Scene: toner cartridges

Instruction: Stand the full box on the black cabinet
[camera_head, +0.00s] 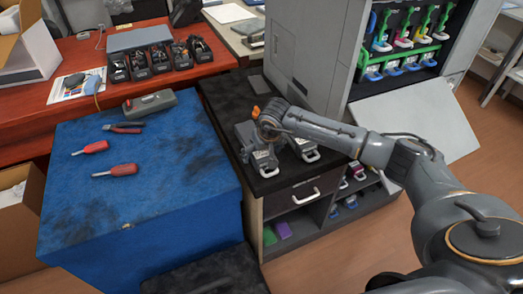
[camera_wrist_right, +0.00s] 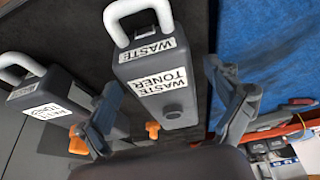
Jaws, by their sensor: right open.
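Two grey waste toner boxes with white handles are on the black cabinet top (camera_head: 219,93). One box (camera_head: 265,160) is below my right gripper (camera_head: 258,138); the other box (camera_head: 303,150) is just right of it. In the right wrist view, the first box (camera_wrist_right: 160,85), labelled "WASTE TONER", lies between the spread fingers of my right gripper (camera_wrist_right: 162,78), with gaps at its sides. The second box (camera_wrist_right: 45,105) is outside the left finger. Orange parts (camera_wrist_right: 152,130) show near both boxes. I cannot tell which box is full. My left gripper is out of view.
A blue-topped table (camera_head: 160,205) with two red screwdrivers (camera_head: 115,170), pliers and a grey case (camera_head: 150,103) is at left. A large grey printer (camera_head: 310,55) with an open panel stands behind the boxes. A red desk (camera_head: 75,48) holds several black cartridges.

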